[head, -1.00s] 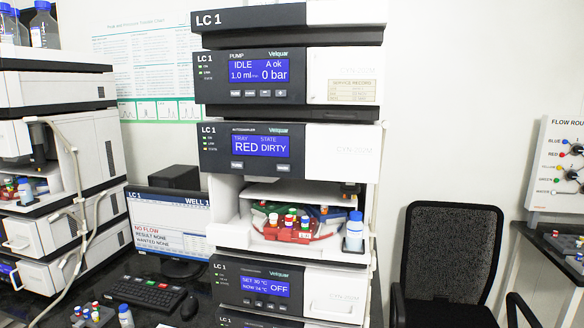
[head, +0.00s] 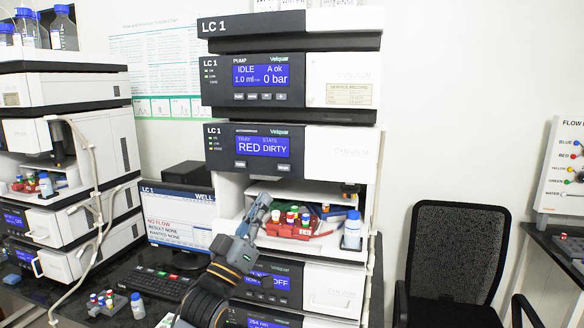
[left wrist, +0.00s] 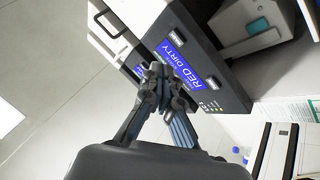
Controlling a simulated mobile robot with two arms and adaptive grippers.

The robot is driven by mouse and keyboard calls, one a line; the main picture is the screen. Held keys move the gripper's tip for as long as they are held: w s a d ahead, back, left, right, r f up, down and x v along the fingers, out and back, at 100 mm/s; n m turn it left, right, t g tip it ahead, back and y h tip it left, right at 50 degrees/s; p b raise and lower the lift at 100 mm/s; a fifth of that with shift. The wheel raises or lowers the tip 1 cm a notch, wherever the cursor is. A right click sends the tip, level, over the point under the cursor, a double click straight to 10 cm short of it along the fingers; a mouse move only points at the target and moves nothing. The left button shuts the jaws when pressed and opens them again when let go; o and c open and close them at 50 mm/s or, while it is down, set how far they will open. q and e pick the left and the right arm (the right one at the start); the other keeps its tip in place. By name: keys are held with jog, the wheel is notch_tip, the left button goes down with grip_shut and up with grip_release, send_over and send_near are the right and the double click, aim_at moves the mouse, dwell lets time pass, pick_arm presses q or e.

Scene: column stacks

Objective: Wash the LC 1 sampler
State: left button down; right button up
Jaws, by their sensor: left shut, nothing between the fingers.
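The LC 1 sampler (head: 290,148) is the module in the middle of the LC 1 stack. Its blue screen (head: 263,146) reads tray RED, state DIRTY, and two small buttons sit below it. The same screen shows tilted in the left wrist view (left wrist: 187,70). A red tray with capped vials (head: 290,228) sits in the open bay below. My left gripper (head: 260,205) is shut and empty, in front of the bay's left side, below the sampler's panel. In the left wrist view its fingertips (left wrist: 162,72) overlap the panel. My right gripper is in neither view.
The pump module (head: 290,80) above reads IDLE, 0 bar. A blue-capped bottle (head: 352,230) stands at the bay's right. A monitor (head: 180,215) and keyboard (head: 160,283) are to the left, an office chair (head: 455,255) to the right. Another stack stands far left.

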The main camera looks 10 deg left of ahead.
aim_at(284, 168)
pick_arm(q)
jog(key=shift+m+t+h, duration=0.3)
jog(key=shift+m+h, duration=0.1)
jog(key=shift+h, duration=0.4)
jog(key=r, duration=0.1)
jog(key=s+r, duration=0.1)
jog(key=r, duration=0.1)
jog(key=s+d+r, duration=0.1)
jog(key=shift+s+r, duration=0.1)
jog(key=shift+r, duration=0.05)
jog(key=w+b, duration=0.2)
jog(key=w, duration=0.7)
jog(key=shift+d, duration=0.2)
dwell(0.5)
jog(key=shift+w, duration=0.4)
